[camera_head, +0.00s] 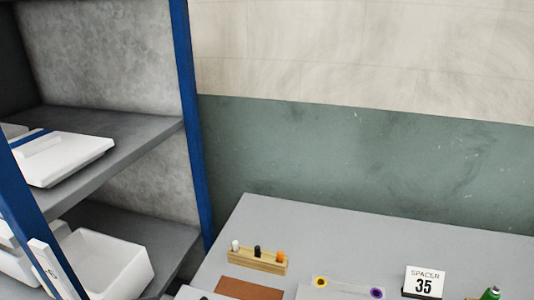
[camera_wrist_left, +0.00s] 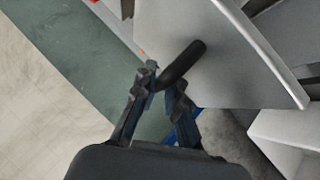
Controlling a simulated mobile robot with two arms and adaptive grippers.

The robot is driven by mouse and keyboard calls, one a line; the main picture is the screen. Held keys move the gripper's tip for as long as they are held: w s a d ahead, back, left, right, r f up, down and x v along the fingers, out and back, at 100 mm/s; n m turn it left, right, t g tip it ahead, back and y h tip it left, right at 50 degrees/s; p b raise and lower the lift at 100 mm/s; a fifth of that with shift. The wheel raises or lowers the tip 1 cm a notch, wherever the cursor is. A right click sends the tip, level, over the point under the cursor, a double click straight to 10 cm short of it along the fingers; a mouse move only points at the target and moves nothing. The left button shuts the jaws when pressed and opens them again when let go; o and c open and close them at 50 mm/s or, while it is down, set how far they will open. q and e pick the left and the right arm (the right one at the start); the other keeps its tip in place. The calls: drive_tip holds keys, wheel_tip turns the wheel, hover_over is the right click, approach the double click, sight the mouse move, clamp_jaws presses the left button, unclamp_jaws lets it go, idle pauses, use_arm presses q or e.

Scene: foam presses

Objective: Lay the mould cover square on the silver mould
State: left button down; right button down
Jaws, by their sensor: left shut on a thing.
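My left gripper (camera_wrist_left: 165,82) shows in the left wrist view, shut on a black bar handle (camera_wrist_left: 183,64). The handle stands out from a broad, smooth grey plate (camera_wrist_left: 225,45), which looks like the mould cover. The plate fills much of the top of that view and appears tilted, with a pale raised rim on its right. I cannot tell whether it touches anything beneath. No silver mould can be made out for certain in either view. Neither gripper shows in the head view, and my right gripper is not seen.
A blue-posted rack (camera_head: 188,110) at left holds a white slab (camera_head: 75,165) and a white bin (camera_head: 105,265).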

use_arm(q)
drive_tip(key=shift+w+d+r, duration=0.3)
drive_tip(key=shift+w, duration=0.05)
drive_tip(key=w+r+n, duration=0.1)
drive_tip(key=w+r+n+t+y, duration=0.1)
drive_tip(key=w, duration=0.1)
drive_tip(key=w+d+r+y, duration=0.1)
drive_tip(key=shift+w+r+n, duration=0.1)
drive_tip(key=shift+w+n, duration=0.2)
drive_tip(key=shift+n, duration=0.1)
drive_tip(key=shift+w+a+r+n+t+y, duration=0.4)
drive_tip(key=shift+a+n+t+y, duration=0.1)
drive_tip(key=shift+n+y, duration=0.15)
drive_tip(key=shift+a+n+y, duration=0.35)
drive_tip(key=shift+a+n, duration=0.05)
drive_tip(key=shift+n, duration=0.05)
drive_tip(key=shift+a+f+n+y, duration=0.25)
drive_tip(key=shift+a+n+y, duration=0.3)
drive_tip(key=shift+n+y, duration=0.05)
drive_tip(key=shift+s+a+f+n+y, duration=0.35)
drive_tip(key=shift+a+n+y, duration=0.15)
drive_tip(key=shift+a+n, duration=0.1)
drive_tip(key=shift+d, duration=0.1)
